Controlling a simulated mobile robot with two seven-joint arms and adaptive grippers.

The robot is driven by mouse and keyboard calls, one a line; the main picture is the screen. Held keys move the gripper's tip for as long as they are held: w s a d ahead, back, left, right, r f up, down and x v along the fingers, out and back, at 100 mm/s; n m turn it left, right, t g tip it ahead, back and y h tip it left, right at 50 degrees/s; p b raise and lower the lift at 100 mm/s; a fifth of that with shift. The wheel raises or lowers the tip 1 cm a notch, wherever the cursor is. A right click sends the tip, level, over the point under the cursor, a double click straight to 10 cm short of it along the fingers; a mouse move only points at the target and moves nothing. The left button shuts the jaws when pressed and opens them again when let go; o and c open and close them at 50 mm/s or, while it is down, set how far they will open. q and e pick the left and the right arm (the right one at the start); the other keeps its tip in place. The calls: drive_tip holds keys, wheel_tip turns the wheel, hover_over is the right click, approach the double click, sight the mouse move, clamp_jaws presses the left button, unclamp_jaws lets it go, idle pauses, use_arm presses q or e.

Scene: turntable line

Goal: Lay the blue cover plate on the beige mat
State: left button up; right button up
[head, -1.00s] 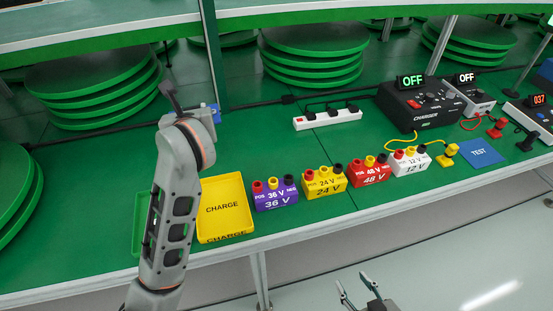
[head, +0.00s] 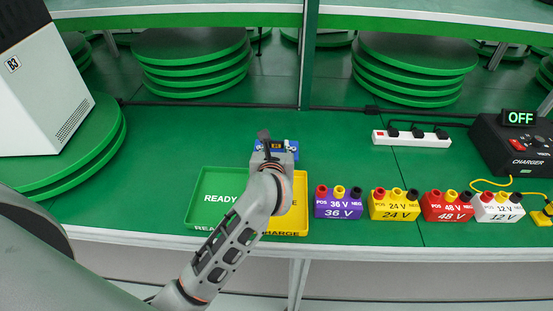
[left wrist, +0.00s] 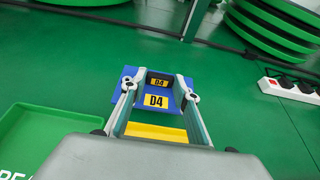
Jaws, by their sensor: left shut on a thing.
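The blue cover plate (head: 262,148) is at my left gripper (head: 274,146), behind the yellow CHARGE tray. The arm hides part of the plate in the head view, and I cannot tell whether the plate touches the bench. The beige mat is not in view. My right gripper is not in view.
A green READY tray (head: 205,214) and yellow CHARGE tray (head: 300,214) lie at the bench's front edge. Purple, yellow, red and white voltage blocks stand to the right. A power strip (head: 411,138) and charger (head: 515,145) are behind. A B3 unit (head: 50,95) stands left on green discs.

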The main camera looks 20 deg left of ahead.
use_arm(q)
drive_tip(key=shift+f+b, duration=0.45)
drive_tip(key=shift+f, duration=1.75)
drive_tip(key=shift+f, duration=0.15)
drive_tip(key=o, duration=1.2)
